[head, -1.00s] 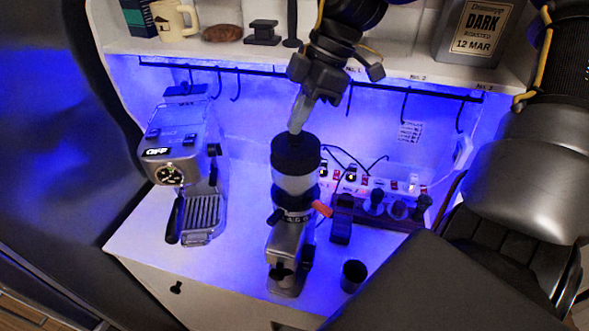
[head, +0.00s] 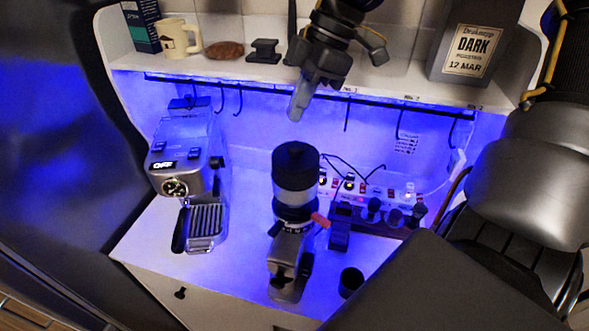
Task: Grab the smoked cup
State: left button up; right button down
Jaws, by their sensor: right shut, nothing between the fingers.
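A small dark cup (head: 351,282), which looks like the smoked cup, stands upright on the counter, right of the coffee grinder's base. Its right side is close to a large dark panel in the foreground. My right gripper (head: 297,113) is shut and empty. Its fingers point down, above the black lid of the grinder (head: 294,197) and below the shelf edge in the picture, well above the cup. My left gripper is not in view.
An espresso machine (head: 186,165) stands at left. A power strip (head: 395,192) and a dark stand with tampers (head: 385,215) are behind the cup. Hooks hang under the shelf (head: 230,70), which holds a mug (head: 181,39) and a dark coffee tin (head: 470,48). Counter between machine and grinder is clear.

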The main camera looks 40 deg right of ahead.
aim_at(290, 286)
jog(key=k, duration=1.5)
